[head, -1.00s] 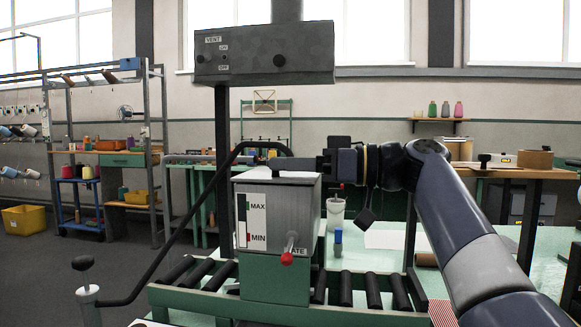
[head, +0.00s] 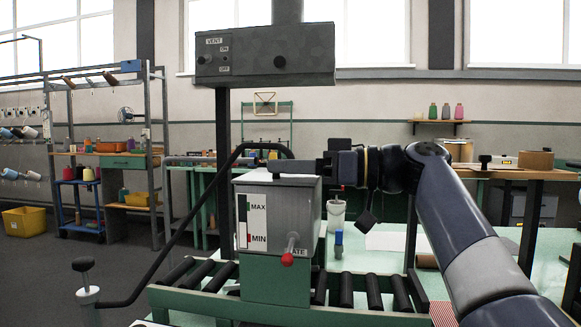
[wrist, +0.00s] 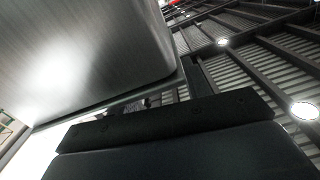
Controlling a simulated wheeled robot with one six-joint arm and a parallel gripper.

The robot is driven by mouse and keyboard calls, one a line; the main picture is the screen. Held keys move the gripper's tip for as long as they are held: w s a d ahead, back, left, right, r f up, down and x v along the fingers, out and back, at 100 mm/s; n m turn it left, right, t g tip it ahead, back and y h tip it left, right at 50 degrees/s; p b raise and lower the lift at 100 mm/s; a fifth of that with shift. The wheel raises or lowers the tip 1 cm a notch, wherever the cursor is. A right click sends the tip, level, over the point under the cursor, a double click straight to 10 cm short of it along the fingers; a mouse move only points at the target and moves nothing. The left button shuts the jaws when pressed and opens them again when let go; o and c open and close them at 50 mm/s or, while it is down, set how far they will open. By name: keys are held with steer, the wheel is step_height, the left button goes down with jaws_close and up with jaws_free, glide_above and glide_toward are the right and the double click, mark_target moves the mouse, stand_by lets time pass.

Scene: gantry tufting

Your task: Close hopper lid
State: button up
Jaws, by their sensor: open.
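The hopper (head: 290,211) is a grey metal box on a green base, with a white MAX/MIN gauge on its front. A red-knobbed gate lever (head: 288,255) is on its front. Its top (head: 278,179) looks flat and roughly level; I cannot clearly tell the lid from the box. My gripper (head: 297,166) reaches in from the right, just above the top. It is open, with nothing visibly held; contact with the hopper cannot be told. In the wrist view a brushed metal panel (wrist: 90,50) fills the upper left, close to my gripper's dark body.
A grey vent box (head: 265,54) hangs above the hopper on a dark post. A bent black bar (head: 185,240) runs along the left. Rollers (head: 360,290) flank the green base. A white cup (head: 335,214) stands behind at right.

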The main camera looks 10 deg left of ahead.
steer(key=d+p, duration=0.1)
steer(key=d, duration=0.9)
steer(key=shift+w+d, duration=0.3)
steer(key=shift+d, duration=0.1)
steer(key=a, duration=0.7)
steer(key=a+b, duration=0.1)
steer(key=a, duration=0.2)
steer(key=shift+s+a, duration=0.3)
steer(key=shift+a+r, duration=0.15)
